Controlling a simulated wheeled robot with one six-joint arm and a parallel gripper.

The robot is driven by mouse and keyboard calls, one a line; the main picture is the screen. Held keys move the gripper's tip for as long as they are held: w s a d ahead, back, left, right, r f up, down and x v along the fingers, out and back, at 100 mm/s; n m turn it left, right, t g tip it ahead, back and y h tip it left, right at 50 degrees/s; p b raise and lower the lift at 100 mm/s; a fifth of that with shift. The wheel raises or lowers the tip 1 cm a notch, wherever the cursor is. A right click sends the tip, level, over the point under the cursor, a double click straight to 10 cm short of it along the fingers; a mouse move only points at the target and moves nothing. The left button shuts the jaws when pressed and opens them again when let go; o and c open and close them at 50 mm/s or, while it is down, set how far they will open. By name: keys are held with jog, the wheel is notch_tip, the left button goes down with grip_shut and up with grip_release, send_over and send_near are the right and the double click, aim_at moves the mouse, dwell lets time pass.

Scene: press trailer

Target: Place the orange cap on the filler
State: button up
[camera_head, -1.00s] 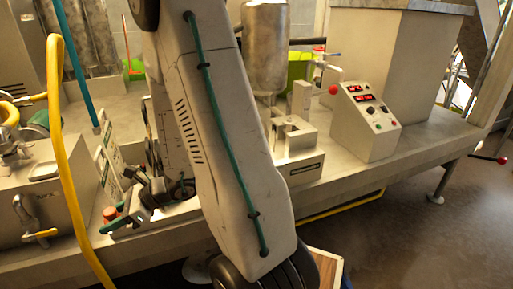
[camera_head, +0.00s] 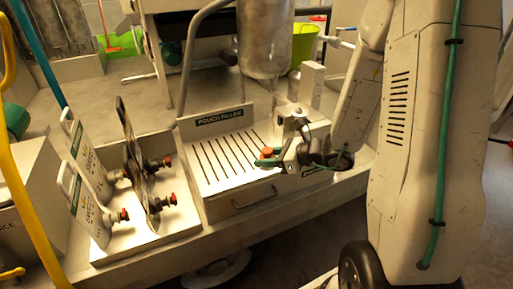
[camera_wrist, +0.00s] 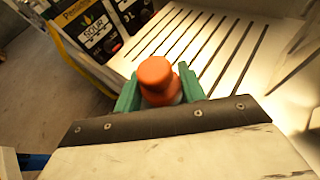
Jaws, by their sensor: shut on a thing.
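The orange cap (camera_head: 268,153) is between the green fingers of my gripper (camera_head: 267,157). In the wrist view the cap (camera_wrist: 155,76) stands up between both green fingertips (camera_wrist: 159,90), which are shut on it. The pouch filler (camera_head: 218,150) is a pale slotted plate with a labelled back panel. My gripper is over or beside its right edge in the head view; the height above it is hard to tell. The slotted plate also shows beyond the cap in the wrist view (camera_wrist: 235,50). A metal tank (camera_head: 264,40) hangs behind the filler.
Several white and dark pouches with red caps stand in a rack (camera_head: 125,245) left of the filler. A dark pouch (camera_wrist: 95,30) shows at upper left in the wrist view. A lime-green bin (camera_head: 305,45) is behind. The slotted plate's left part is clear.

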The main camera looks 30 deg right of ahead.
send_over(235, 153)
jog(key=shift+s+a+f, duration=0.1)
jog(key=shift+f, duration=2.4)
jog(key=shift+f, duration=0.1)
jog(key=o, duration=1.2)
